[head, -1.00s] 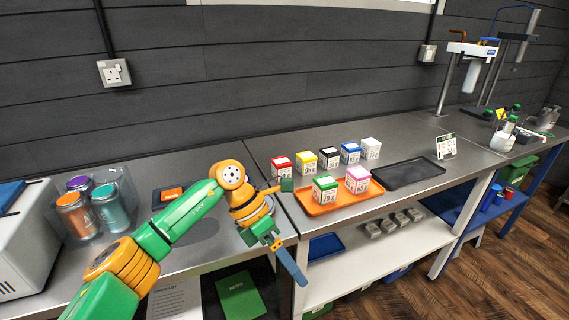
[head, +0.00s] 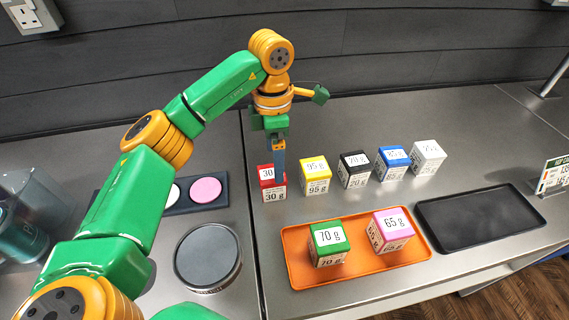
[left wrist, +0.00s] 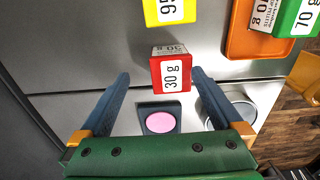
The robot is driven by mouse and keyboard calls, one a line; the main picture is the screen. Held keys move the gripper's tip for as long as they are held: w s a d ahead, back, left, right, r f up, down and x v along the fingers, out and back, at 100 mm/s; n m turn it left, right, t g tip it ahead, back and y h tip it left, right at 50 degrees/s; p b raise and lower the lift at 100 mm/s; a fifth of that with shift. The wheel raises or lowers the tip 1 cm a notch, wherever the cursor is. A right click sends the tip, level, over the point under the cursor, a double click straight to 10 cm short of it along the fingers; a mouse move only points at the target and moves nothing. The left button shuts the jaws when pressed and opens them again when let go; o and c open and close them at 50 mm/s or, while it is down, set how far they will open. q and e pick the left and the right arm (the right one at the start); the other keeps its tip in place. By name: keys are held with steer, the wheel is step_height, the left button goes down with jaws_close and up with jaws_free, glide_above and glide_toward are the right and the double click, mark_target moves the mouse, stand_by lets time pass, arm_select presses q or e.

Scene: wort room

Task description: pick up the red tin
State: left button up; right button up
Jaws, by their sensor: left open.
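The red tin (head: 272,189), a small cube with a white label reading 30 g, stands on the steel counter at the left end of a row of tins in the head view. My left gripper (head: 279,178) is above and right at it there, with one blue finger covering part of the tin. In the left wrist view the red tin (left wrist: 171,72) shows just beyond and between the two open fingers of the gripper (left wrist: 160,82). The fingers are apart, and I see no contact with the tin. My right gripper is not in view.
Beside it stand the yellow tin (head: 315,175), black tin (head: 354,170), blue tin (head: 392,163) and white tin (head: 428,158). In front, an orange tray (head: 298,276) holds a green tin (head: 328,243) and a pink tin (head: 390,231). A black tray (head: 480,220) is empty. A round plate (head: 208,258) lies at left.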

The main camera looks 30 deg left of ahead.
mark_target(272, 173)
arm_select(q)
steer(key=s+f, duration=0.1)
steer(key=s+f+p, duration=0.1)
steer(key=shift+s+d+p, duration=0.1)
steer(key=shift+s+p, duration=0.2)
step_height(272, 173, down, 3)
steer(key=shift+r, duration=0.1)
steer(key=shift+w+f, duration=0.35)
steer(key=shift+w, duration=0.1)
steer(key=shift+s+r, duration=0.15)
steer(key=shift+s, duration=0.05)
steer(key=c, duration=1.2)
steer(key=shift+c, duration=1.4)
steer(key=shift+w, duration=0.15)
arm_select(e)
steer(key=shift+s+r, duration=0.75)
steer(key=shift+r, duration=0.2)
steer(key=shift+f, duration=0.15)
